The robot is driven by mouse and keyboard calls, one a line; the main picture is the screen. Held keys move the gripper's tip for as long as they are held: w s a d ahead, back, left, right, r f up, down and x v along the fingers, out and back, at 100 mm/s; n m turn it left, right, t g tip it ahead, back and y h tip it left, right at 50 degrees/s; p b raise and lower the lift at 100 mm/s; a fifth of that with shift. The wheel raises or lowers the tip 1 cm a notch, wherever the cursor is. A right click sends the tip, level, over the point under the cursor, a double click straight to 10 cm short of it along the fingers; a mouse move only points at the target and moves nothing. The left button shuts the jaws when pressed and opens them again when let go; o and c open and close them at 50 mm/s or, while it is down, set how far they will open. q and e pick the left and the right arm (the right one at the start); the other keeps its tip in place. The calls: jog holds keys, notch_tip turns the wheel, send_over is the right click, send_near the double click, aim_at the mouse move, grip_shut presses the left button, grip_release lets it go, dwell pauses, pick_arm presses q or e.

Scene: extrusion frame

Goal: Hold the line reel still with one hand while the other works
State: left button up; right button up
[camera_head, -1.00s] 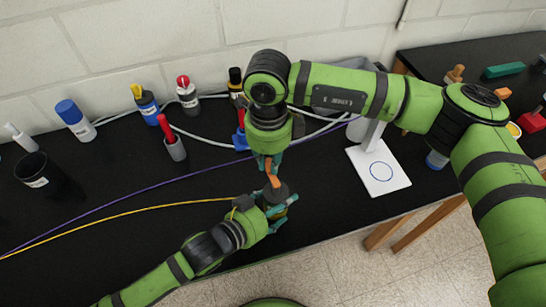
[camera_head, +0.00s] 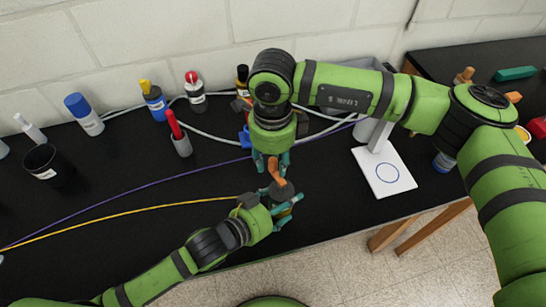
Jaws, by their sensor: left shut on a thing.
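The line reel (camera_head: 283,190) is a small dark round body with an orange upright part (camera_head: 277,171) on top, near the table's front edge. My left gripper (camera_head: 287,211) comes in low from the left and is shut on the reel; its fingers hide part of the reel's lower side. My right gripper (camera_head: 271,161) points down from above. Its teal fingers stand apart on either side of the orange part's upper end, and I see no clear contact.
A yellow cable (camera_head: 130,213) and a purple cable (camera_head: 140,184) cross the black table to the left. Bottles, a red marker in a holder (camera_head: 182,144) and a black cup (camera_head: 46,165) stand behind. A white plate (camera_head: 386,172) with a blue ring lies right.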

notch_tip(320, 180, up, 12)
dwell(0.7)
dwell(0.5)
notch_tip(320, 180, down, 12)
jog(key=m, duration=0.6)
jog(key=shift+f, duration=0.25)
grip_shut()
